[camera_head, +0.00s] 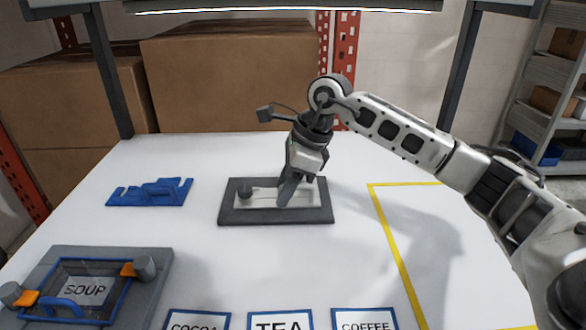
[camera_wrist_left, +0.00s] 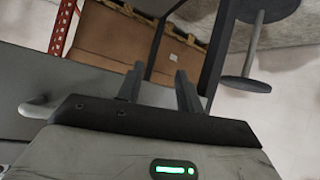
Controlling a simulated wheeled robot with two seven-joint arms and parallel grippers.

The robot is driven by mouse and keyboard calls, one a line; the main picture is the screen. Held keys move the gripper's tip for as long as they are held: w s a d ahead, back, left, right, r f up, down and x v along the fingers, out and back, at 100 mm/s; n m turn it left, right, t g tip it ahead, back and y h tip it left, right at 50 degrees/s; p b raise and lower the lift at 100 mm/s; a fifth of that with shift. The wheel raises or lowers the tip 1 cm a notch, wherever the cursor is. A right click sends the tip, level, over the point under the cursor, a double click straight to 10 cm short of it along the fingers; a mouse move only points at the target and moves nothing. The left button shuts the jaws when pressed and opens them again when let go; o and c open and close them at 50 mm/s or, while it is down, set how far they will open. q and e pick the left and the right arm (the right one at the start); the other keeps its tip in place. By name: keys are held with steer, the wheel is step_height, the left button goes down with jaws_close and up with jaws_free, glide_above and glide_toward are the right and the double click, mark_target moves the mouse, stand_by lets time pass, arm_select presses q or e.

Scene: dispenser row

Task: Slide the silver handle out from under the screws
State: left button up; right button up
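A blue bracket (camera_head: 150,192) lies left of the frame. A grey board (camera_head: 150,258) with a blue-edged SOUP panel (camera_head: 85,289) and grey knobs is at front left. COCOA, TEA (camera_head: 281,325) and COFFEE labels line the front. Yellow tape (camera_head: 397,256) marks the right.

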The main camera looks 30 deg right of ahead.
steer(key=shift+f, duration=0.15)
jaws_close()
stand_by(0.4)
steer(key=shift+s+a+b, duration=0.2)
steer(key=shift+s+a, duration=0.45)
steer(key=shift+s, duration=0.4)
steer(key=shift+s+a+b, duration=0.15)
steer(key=shift+s+a, duration=0.55)
steer(key=shift+s, duration=0.35)
steer(key=shift+s+a+b, duration=0.2)
steer(key=shift+s+a, duration=0.45)
steer(key=shift+s, duration=0.4)
steer(key=shift+r, duration=0.25)
steer(key=shift+r+p, duration=2.1)
steer(key=shift+r, duration=0.8)
